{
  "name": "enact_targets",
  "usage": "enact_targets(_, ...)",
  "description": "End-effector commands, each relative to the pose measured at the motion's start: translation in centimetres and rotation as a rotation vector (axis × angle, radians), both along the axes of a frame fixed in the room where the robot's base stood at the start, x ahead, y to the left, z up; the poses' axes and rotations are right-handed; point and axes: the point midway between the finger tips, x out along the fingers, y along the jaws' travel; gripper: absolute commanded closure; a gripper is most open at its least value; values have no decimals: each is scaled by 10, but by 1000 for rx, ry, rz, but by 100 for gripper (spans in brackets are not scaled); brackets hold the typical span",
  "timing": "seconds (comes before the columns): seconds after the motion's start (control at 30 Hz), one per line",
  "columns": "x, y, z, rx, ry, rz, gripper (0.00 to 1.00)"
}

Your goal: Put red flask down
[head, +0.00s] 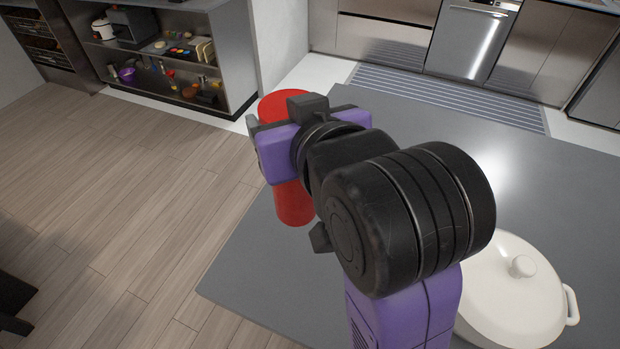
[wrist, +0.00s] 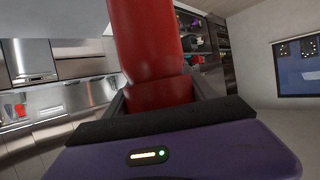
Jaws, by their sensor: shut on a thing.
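The red flask (head: 293,203) is in my gripper (head: 283,135), partly hidden behind it in the head view. Its wider red top shows above the gripper and its lower part below. In the wrist view the flask (wrist: 148,45) stands between the two fingers of my gripper (wrist: 160,100), which are shut on it. The flask looks roughly upright. It shows over the left part of the grey counter (head: 255,265); I cannot tell whether its base touches the counter.
A white lidded pot (head: 510,300) stands on the counter at the right. The counter's left edge borders the wooden floor (head: 120,210). An open shelf (head: 165,60) with several items is at the back left. A striped runner (head: 450,97) lies beyond the counter, before steel cabinets.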

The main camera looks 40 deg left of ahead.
Motion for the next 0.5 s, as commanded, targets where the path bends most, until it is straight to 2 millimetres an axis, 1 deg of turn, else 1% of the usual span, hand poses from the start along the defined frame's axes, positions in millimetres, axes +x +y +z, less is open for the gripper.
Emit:
enact_targets(0.03, -1, -1, -15, -2, 6, -2, 100)
enact_targets(0.3, 0, -1, -79, -2, 4, -2, 100)
enact_targets(0.4, 0, -1, -96, 0, 3, -2, 100)
enact_targets(0.5, 0, 0, -106, 1, 0, -1, 100)
